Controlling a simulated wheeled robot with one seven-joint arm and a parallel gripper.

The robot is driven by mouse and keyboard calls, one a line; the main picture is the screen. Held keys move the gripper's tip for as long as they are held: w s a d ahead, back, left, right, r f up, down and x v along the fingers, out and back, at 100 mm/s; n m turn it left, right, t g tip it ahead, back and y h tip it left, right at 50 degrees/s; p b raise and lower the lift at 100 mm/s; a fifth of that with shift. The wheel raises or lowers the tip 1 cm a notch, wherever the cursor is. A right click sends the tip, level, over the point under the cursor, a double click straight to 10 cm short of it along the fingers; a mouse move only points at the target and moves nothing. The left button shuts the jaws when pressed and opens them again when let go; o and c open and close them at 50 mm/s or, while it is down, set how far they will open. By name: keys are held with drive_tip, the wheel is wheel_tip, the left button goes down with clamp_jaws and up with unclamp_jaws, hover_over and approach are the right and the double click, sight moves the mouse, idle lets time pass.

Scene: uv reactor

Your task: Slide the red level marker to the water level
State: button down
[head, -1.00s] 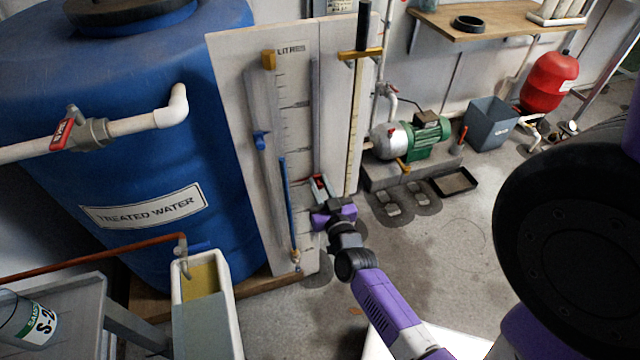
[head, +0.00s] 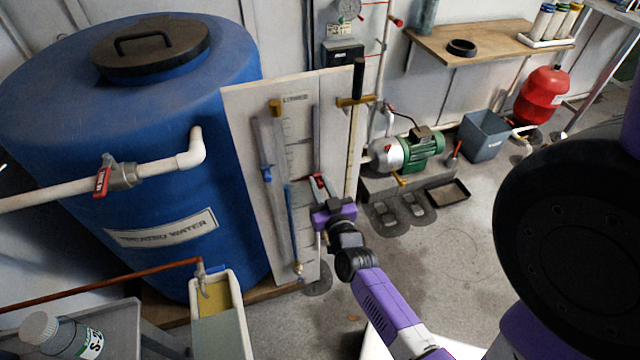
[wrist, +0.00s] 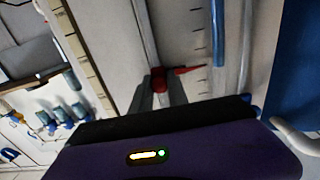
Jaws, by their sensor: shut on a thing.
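The red level marker (head: 318,181) sits on a thin vertical rail (head: 316,135) on the white gauge board (head: 340,110). My gripper (head: 321,192) is shut on it. The blue water column (head: 291,225) fills the lower tube. In the wrist view the pointer tip is about even with the end of the blue column (wrist: 218,35); a small offset cannot be ruled out.
A blue clip (head: 267,174) is on a strip left of the scale. A dipstick with a black handle (head: 358,80) stands at the board's right. The blue treated water tank (head: 150,200) is left; the green pump (head: 420,148) is right.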

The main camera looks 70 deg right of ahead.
drive_tip(key=c, duration=1.3)
unclamp_jaws()
drive_tip(key=shift+a, duration=0.1)
drive_tip(key=shift+v, duration=3.9)
